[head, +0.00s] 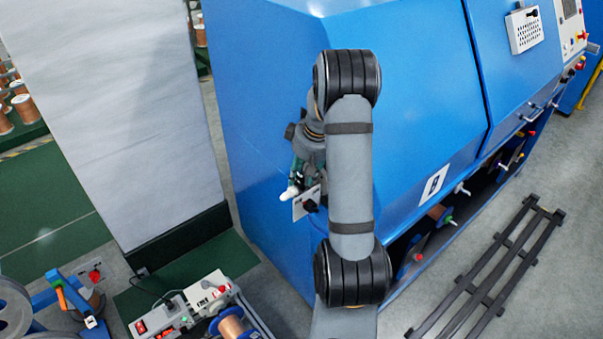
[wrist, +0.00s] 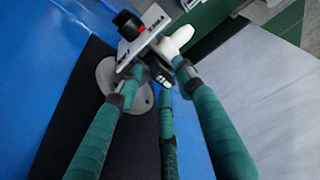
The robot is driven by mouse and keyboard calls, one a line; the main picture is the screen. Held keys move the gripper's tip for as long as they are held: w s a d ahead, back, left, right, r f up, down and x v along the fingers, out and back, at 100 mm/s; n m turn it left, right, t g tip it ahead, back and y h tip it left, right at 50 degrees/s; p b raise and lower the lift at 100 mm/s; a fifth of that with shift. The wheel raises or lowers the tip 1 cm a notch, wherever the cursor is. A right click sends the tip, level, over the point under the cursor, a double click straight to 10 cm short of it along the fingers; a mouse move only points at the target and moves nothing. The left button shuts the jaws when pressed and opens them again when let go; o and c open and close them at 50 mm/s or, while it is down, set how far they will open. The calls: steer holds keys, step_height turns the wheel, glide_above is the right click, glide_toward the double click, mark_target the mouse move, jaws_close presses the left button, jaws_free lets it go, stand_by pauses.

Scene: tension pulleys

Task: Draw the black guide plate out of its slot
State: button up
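A white rounded piece (wrist: 176,40) is beside the plate. The fingertips are close around the plate's lower end. Whether they grip it or are only near it is unclear. In the head view, my gripper (head: 299,172) is partly hidden behind my arm, beside the blue machine's side. The pale plate (head: 306,203) shows just below it. I cannot clearly make out a black guide plate or its slot.
The blue machine (head: 262,130) fills the middle. A grey-white panel (head: 110,110) stands left, with a narrow floor gap between. A control box (head: 205,297) and a copper spool (head: 232,327) are at the lower front. A dark slatted rack (head: 490,265) lies on the floor at right.

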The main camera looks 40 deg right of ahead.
jaws_close()
steer(key=shift+r+p, duration=0.9)
steer(key=shift+r, duration=0.55)
steer(key=shift+r, duration=0.35)
steer(key=shift+r+p, duration=0.25)
steer(key=shift+p, duration=0.1)
steer(key=shift+r+p, duration=0.7)
steer(key=shift+r, duration=0.35)
steer(key=shift+r, duration=0.15)
steer(key=shift+r+p, duration=1.3)
steer(key=shift+r, duration=0.55)
